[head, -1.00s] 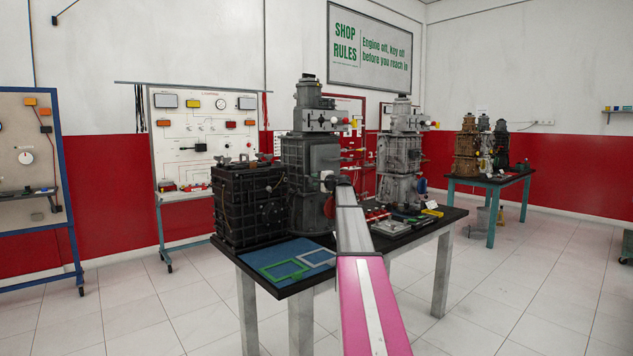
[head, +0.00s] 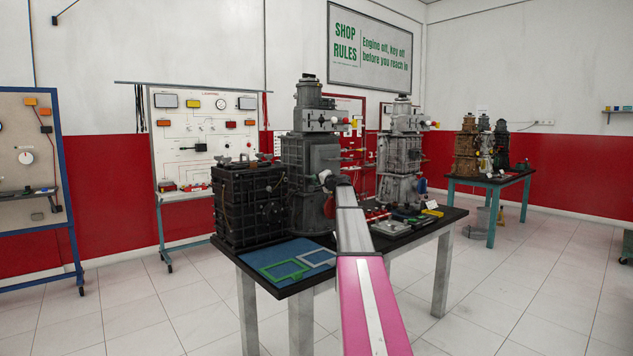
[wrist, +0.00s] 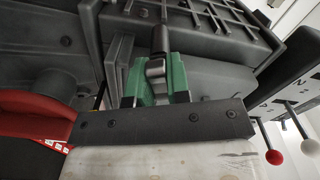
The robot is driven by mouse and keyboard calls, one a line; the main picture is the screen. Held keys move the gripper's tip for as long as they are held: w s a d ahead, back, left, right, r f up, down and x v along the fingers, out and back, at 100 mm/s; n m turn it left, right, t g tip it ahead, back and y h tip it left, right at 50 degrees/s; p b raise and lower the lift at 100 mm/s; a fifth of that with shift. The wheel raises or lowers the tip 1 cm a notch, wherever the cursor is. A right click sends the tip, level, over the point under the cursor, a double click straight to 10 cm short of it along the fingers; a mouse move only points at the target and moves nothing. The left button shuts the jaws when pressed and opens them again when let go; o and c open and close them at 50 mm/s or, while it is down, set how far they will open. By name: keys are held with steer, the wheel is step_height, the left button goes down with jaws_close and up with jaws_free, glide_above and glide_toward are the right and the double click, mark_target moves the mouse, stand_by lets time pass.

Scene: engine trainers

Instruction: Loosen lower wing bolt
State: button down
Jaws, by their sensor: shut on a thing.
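In the wrist view, my gripper (wrist: 157,74) has green pads closed on a small dark grey piece, which appears to be the lower wing bolt (wrist: 155,68). Its wings are mostly hidden between the pads. A dark round post (wrist: 160,38) stands just beyond it, against the grey engine housing. In the head view, my arm reaches to the tall grey engine trainer (head: 312,160) in the middle of the table. My gripper's fingers and the bolt are hidden there behind my wrist.
The black tabletop (head: 290,288) carries a ribbed black engine block (head: 248,205) at left, a second grey trainer (head: 401,155) at right and a blue mat (head: 272,254) in front.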

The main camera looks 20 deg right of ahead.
steer(key=n, duration=1.3)
steer(key=shift+n, duration=0.4)
stand_by(0.3)
steer(key=c, duration=1.4)
jaws_free()
steer(key=shift+o, duration=0.2)
steer(key=shift+s, duration=0.1)
steer(key=v, duration=1)
steer(key=shift+s+d, duration=0.2)
steer(key=shift+s, duration=0.15)
